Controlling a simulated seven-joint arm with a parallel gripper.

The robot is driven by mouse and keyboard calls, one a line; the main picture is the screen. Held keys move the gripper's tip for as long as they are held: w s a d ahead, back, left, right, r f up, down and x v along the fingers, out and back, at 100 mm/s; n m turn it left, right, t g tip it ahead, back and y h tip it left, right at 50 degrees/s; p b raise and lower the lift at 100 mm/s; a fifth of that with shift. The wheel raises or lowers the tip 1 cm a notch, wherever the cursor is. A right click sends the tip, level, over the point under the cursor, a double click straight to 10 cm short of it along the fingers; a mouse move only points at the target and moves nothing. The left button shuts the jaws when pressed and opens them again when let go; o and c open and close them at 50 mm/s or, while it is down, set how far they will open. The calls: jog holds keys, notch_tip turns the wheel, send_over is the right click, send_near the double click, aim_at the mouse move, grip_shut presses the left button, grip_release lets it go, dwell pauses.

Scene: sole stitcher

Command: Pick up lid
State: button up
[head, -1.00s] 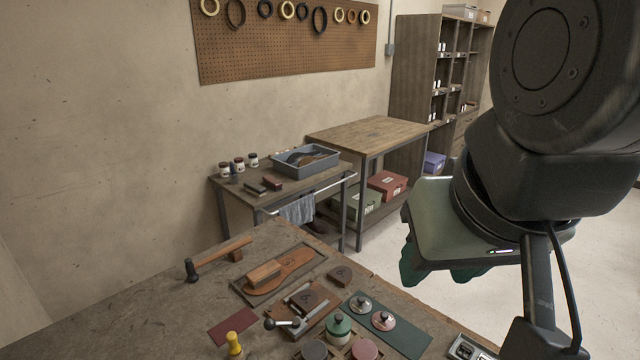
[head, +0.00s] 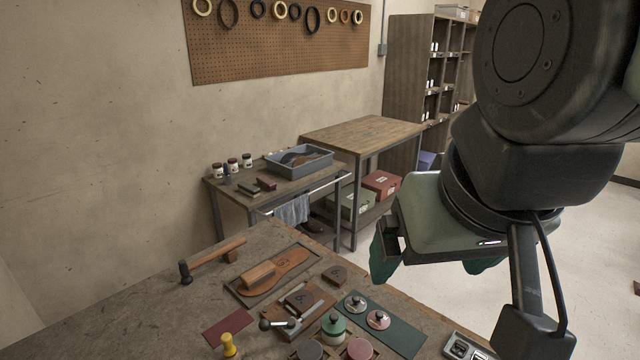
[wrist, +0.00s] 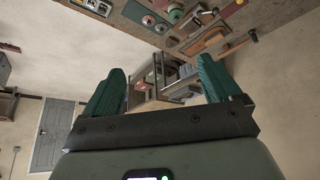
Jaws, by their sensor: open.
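Two small round lids with knobs lie on a dark green mat (head: 398,335) at the front of the workbench: a grey-green lid (head: 355,302) and a pinkish lid (head: 378,319). Both also show small near the top of the wrist view, the grey-green lid (wrist: 161,28) and the pinkish lid (wrist: 148,20). My gripper (head: 430,258) is in the air right of and above the bench, apart from the lids. Its green fingers are wide apart with nothing between them in the wrist view (wrist: 160,85).
A hammer (head: 212,258), a shoe sole with a brush (head: 275,272), a yellow-handled tool (head: 229,344) and a metal-handled fixture (head: 292,322) crowd the bench (head: 130,310). Round pads (head: 360,348) sit at the front edge. A side table holds a grey bin (head: 298,160).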

jog(key=w+f+n+g, duration=0.2)
jog(key=w+n, duration=0.3)
jog(key=w, duration=0.9)
jog(key=n+g+h, duration=0.2)
jog(key=n+g, duration=0.2)
jog(key=n, duration=0.8)
send_over(355, 298)
jog(key=a, duration=0.1)
jog(key=f, duration=3.6)
jog(key=shift+s+f, duration=0.2)
jog(key=shift+w+d+f, duration=0.1)
jog(key=shift+d+f, duration=0.05)
jog(key=shift+f, duration=0.75)
jog(key=shift+w+d+f, duration=0.1)
jog(key=shift+d+f, duration=0.1)
jog(key=shift+f, duration=0.7)
jog(key=shift+d+f, duration=0.15)
jog(key=shift+f, duration=0.75)
jog(key=shift+c, duration=0.3)
jog(key=shift+s, duration=0.1)
grip_shut()
